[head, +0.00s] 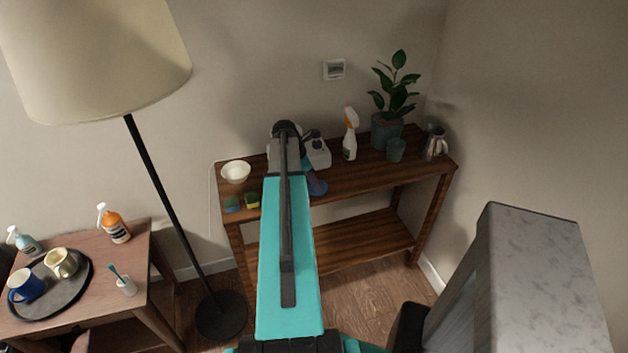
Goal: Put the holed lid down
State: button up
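My teal arm reaches away from me over the wooden console table (355,183) in the head view. Its dark far end is above the table's left-middle part. I cannot make out the fingers of my gripper there, nor whether they hold anything. I cannot pick out a holed lid. The arm covers part of the tabletop, and a lid there would be hidden.
On the console table are a white bowl (236,172), sponges (252,201), a white bottle (318,153), a spray bottle (350,137), a potted plant (388,128) and a metal jug (434,144). A floor lamp (100,60) and side table (85,275) stand left.

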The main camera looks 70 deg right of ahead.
jog(key=shift+r, duration=0.15)
jog(key=b+v, duration=0.2)
jog(key=v, duration=1)
jog(key=shift+b, duration=0.4)
dwell(0.6)
